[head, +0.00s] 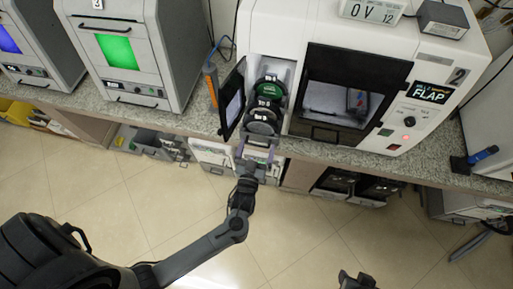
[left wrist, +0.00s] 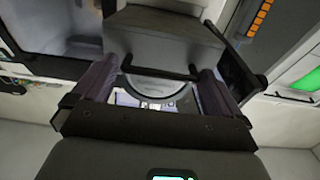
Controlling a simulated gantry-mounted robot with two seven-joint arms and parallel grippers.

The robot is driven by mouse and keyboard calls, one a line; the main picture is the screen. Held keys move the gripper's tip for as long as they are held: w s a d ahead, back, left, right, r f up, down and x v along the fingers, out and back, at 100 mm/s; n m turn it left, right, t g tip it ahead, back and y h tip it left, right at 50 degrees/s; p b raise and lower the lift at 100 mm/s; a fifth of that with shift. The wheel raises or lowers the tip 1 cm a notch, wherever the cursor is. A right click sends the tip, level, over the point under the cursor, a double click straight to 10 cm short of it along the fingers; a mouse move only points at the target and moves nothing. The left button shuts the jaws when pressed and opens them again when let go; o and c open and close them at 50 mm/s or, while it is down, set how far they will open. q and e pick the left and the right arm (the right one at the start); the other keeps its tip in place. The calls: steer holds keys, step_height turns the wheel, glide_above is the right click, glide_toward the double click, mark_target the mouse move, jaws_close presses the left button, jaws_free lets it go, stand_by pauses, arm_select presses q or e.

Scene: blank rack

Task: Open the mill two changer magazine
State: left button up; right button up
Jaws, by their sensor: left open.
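Mill two (head: 397,29) is the white machine marked 2 at the back of the counter. On its left side is a bay with black and green round changer parts, the magazine (head: 266,90). A panel with a dark screen (head: 233,100) stands out at an angle at the bay's left edge. My left gripper (head: 257,152) is just in front of the bay's lower end, open. In the left wrist view, its fingers (left wrist: 156,88) stand apart on either side of a dark block with a bar handle (left wrist: 160,72); contact is unclear. My right gripper (head: 357,281) is partly seen at the bottom edge.
A window door (head: 345,96) and a control panel (head: 411,118) are right of the bay. An orange-and-blue tool (head: 211,84) stands left of the panel. A machine with a green screen (head: 117,50) stands further left.

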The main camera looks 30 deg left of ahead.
arm_select(q)
steer(key=b+v, duration=0.1)
steer(key=v, duration=0.9)
steer(key=shift+s+b, duration=0.3)
steer(key=shift+s, duration=0.1)
steer(key=shift+d, duration=0.15)
